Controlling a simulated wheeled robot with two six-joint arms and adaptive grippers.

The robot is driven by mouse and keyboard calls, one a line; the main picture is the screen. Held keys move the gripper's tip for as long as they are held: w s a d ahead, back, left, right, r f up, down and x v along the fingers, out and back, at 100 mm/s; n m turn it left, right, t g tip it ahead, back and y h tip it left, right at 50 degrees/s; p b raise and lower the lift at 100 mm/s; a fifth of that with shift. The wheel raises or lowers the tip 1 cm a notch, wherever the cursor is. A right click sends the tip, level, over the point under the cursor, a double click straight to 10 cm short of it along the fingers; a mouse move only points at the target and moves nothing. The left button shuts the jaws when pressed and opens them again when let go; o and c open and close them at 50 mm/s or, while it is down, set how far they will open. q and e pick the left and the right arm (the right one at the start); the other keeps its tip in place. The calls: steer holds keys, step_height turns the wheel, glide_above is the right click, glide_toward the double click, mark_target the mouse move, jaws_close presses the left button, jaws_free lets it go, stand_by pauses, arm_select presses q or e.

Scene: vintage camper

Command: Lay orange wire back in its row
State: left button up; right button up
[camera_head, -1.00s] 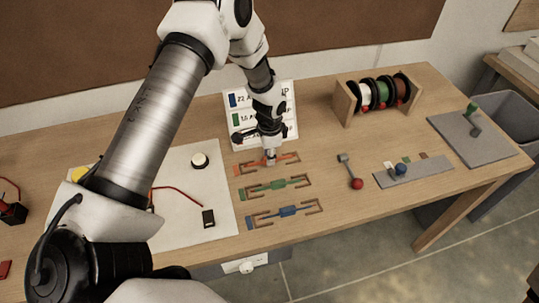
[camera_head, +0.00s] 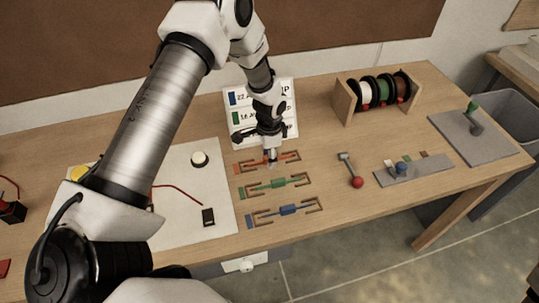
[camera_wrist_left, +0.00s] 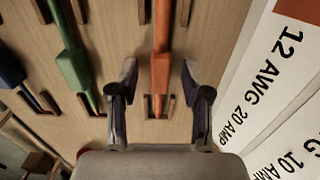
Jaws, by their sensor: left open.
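The orange wire (camera_head: 286,158) lies along the back row of the board, between brown bracket-shaped guides (camera_head: 298,155). In the left wrist view the orange wire (camera_wrist_left: 160,72) runs between my left gripper's fingers, its thick middle block level with the fingertips. My left gripper (camera_head: 271,162) is low over this row. In the wrist view the gripper (camera_wrist_left: 160,78) is open, with a gap between each finger and the wire. The gripper hides part of the wire in the head view. My right gripper does not show.
The green wire (camera_head: 279,185) and blue wire (camera_head: 287,211) lie in the rows in front. A labelled card (camera_head: 287,98) stands behind. To the right are a red-knobbed lever (camera_head: 356,182), a spool rack (camera_head: 346,103) and a grey plate (camera_head: 445,169). A white board (camera_head: 215,235) lies left.

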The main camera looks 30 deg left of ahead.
arm_select(q)
step_height(320, 180, up, 12)
stand_by(0.3)
